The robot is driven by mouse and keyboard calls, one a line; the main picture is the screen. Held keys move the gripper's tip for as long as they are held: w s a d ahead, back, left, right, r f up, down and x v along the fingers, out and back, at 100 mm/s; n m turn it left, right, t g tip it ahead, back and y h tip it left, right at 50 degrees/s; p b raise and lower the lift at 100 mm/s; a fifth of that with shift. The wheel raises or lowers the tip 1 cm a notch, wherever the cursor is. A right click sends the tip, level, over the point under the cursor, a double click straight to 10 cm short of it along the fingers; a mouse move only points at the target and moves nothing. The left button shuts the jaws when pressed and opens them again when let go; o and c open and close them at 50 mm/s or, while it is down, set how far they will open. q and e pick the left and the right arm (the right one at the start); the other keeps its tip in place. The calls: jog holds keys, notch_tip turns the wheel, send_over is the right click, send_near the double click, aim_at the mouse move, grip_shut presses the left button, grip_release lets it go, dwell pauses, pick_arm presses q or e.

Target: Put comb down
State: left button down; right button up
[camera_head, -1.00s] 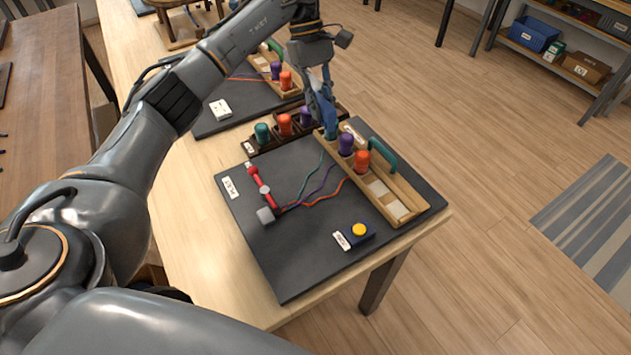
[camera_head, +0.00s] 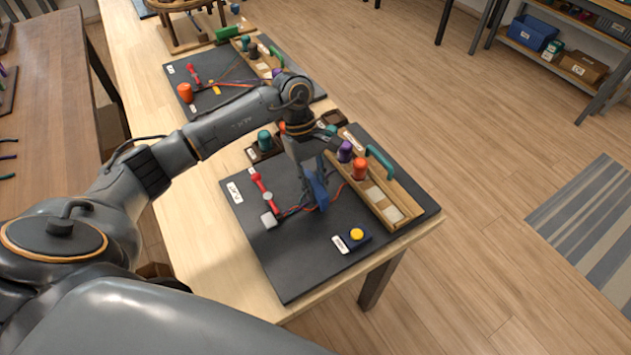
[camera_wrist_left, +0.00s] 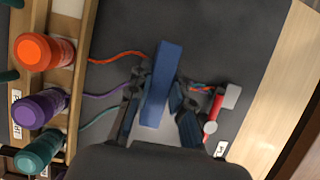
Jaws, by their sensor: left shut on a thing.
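The comb (camera_wrist_left: 158,85) is a blue block-like bar, held between the fingers of my left gripper (camera_wrist_left: 156,108). In the head view the blue comb (camera_head: 318,192) hangs below my left gripper (camera_head: 312,180), above the dark mat (camera_head: 290,265). It covers part of the cords; whether it touches the mat I cannot tell. The cords run from the red clamp piece (camera_head: 261,190) to orange (camera_head: 359,169), purple (camera_head: 344,152) and teal (camera_wrist_left: 38,148) bobbins on the wooden rack (camera_head: 409,194). My right gripper is not in view.
A yellow button (camera_head: 356,234) on a blue base sits at the mat's front, beside a white label (camera_head: 340,245). The mat's near part is clear. A second board (camera_head: 215,122) with bobbins lies farther back on the wooden table (camera_head: 205,210).

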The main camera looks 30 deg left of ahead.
pick_arm(q)
jog(key=shift+f, duration=0.25)
jog(key=shift+f, duration=0.1)
jog(key=shift+f+b, duration=0.1)
jog(key=shift+b, duration=0.2)
jog(key=c, duration=1.4)
grip_release()
jog(key=shift+o, duration=0.9)
